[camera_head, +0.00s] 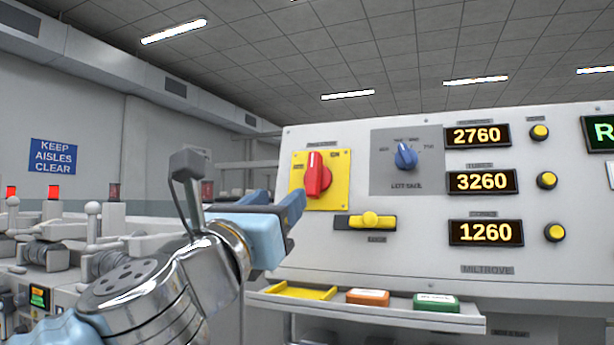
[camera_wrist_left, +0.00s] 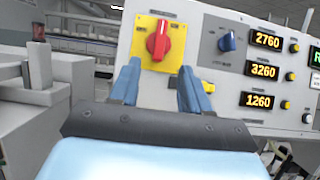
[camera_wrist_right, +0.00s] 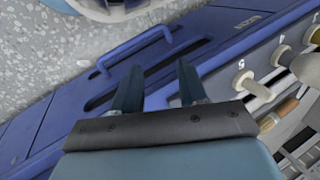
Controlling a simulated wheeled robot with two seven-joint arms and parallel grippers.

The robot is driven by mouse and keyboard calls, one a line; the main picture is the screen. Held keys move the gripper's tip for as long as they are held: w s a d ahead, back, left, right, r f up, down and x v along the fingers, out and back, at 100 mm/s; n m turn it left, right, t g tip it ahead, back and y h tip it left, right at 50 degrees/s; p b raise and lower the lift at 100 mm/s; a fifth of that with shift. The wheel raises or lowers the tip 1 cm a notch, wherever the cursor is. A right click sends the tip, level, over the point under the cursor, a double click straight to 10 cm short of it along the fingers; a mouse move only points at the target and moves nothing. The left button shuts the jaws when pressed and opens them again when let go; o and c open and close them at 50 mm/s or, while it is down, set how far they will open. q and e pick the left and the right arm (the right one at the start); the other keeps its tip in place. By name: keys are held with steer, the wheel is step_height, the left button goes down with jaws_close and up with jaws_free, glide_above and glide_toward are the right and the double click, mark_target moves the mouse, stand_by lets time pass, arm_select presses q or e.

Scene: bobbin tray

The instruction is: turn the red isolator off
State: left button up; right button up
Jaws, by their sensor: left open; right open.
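The red isolator (camera_head: 317,178) is a red rotary handle on a yellow square plate (camera_head: 340,196) at the left of the grey panel. Its handle stands about upright. My left gripper (camera_head: 296,203) is open in front of the plate, at its lower left in the head view. In the left wrist view the red isolator (camera_wrist_left: 158,42) shows beyond and between the two open blue fingers (camera_wrist_left: 160,82), with nothing held. I cannot tell whether a finger touches the plate. My right gripper (camera_wrist_right: 158,80) is open and empty above a blue surface, away from the panel.
A blue selector knob (camera_head: 405,156) and a yellow slider (camera_head: 370,221) sit near the isolator. Displays and yellow buttons (camera_head: 540,132) are at right. A shelf (camera_head: 345,309) with coloured blocks juts out below. A blue handle (camera_wrist_right: 135,48) lies near my right gripper.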

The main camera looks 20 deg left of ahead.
mark_target(311, 172)
arm_select(q)
steer(key=p+x, duration=0.2)
steer(key=x, duration=1.1)
steer(key=shift+w+p, duration=0.1)
steer(key=shift+p, duration=0.25)
jaws_close()
